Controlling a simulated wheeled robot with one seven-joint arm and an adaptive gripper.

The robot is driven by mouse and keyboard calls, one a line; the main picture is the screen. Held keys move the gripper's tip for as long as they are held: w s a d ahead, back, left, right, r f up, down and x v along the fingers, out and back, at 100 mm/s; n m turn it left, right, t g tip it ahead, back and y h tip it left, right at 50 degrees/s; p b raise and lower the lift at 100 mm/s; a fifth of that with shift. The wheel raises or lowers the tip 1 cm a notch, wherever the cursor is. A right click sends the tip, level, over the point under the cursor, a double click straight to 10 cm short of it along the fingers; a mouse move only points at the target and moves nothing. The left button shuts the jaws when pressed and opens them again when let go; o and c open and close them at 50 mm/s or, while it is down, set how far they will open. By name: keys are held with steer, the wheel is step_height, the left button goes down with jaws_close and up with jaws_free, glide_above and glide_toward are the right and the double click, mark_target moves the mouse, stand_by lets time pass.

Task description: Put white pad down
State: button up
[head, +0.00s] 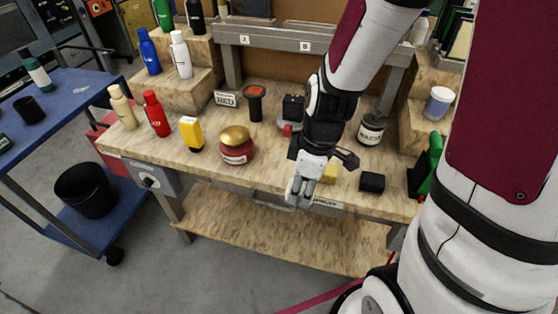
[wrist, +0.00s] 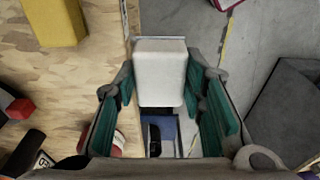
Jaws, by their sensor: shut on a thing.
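The white pad (wrist: 160,75) is a pale block with rounded corners, held between the teal-lined fingers of my gripper (wrist: 165,100) in the wrist view. In that view it lies just right of the wooden bench edge, with grey floor around it. In the head view my gripper (head: 300,193) points down at the front edge of the workbench (head: 205,168), near the drawer handle. I cannot clearly tell the pad from the pale gripper parts there.
A yellow block (head: 329,172) and a black block (head: 372,182) sit near the bench's front edge, right of my gripper. A red jar with a gold lid (head: 236,146) stands to the left. Bare wood lies between the jar and my gripper. A blue cart (head: 68,92) stands at far left.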

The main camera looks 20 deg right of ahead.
glide_above(279, 167)
steer(key=s, duration=0.2)
steer(key=shift+w+d+f, duration=0.1)
steer(key=shift+d+f, duration=0.1)
steer(key=shift+f, duration=0.35)
steer(key=shift+w+f, duration=0.35)
steer(key=shift+f, duration=0.25)
steer(key=shift+w+f, duration=0.35)
steer(key=shift+f, duration=0.7)
steer(key=o, duration=1)
steer(key=shift+f, duration=0.1)
